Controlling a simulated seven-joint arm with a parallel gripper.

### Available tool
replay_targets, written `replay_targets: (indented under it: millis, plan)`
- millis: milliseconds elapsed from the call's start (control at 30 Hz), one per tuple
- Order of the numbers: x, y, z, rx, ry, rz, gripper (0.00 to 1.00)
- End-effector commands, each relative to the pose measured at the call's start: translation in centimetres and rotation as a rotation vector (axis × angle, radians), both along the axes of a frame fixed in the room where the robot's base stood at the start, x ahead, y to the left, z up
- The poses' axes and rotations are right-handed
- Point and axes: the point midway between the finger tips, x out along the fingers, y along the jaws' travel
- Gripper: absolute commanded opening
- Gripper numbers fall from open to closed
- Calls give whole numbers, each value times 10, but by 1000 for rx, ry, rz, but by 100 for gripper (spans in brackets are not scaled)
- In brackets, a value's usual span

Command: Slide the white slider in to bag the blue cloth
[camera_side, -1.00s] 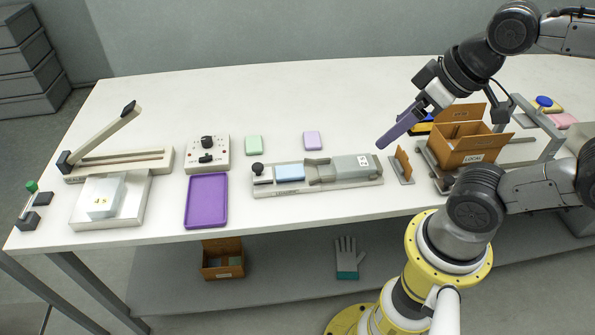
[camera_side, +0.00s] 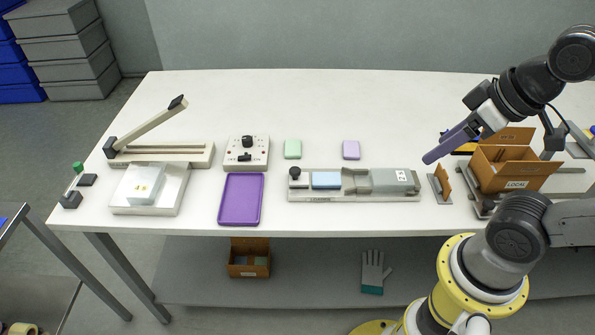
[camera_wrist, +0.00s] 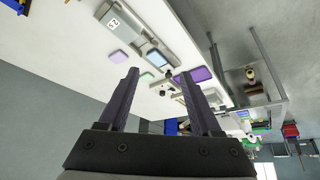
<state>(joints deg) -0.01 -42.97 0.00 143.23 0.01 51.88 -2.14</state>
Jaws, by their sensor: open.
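The flow wrapper is a long pale base (camera_side: 350,197) on the table. At its left end the white slider (camera_side: 299,183) carries a black knob. The blue cloth (camera_side: 326,180) lies flat on the base just right of the slider, outside the grey bagging tube (camera_side: 393,181) at the right end. In the wrist view the blue cloth (camera_wrist: 155,58) and grey tube (camera_wrist: 120,24) also show. My gripper (camera_side: 429,159) is raised above and behind the wrapper's right end, far from the slider. In the wrist view its dark fingers (camera_wrist: 159,73) are apart with nothing between them.
Left of the wrapper are a purple tray (camera_side: 240,200) and a control box (camera_side: 247,154). Green (camera_side: 293,149) and lilac (camera_side: 351,150) blocks lie behind it. An upright brown card (camera_side: 442,180) and an open cardboard box (camera_side: 512,171) stand to its right.

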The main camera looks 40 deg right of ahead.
Motion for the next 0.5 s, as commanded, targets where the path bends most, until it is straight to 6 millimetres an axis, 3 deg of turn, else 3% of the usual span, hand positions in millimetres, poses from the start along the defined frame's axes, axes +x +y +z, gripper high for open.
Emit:
replay_targets:
  millis: [167, 300, 500]
  plan:
    - [17, 0, 31, -72, -21, 133, 66]
    - [50, 2, 55, -124, 8, 248, 66]
    - [111, 8, 73, -179, 81, 402, 66]
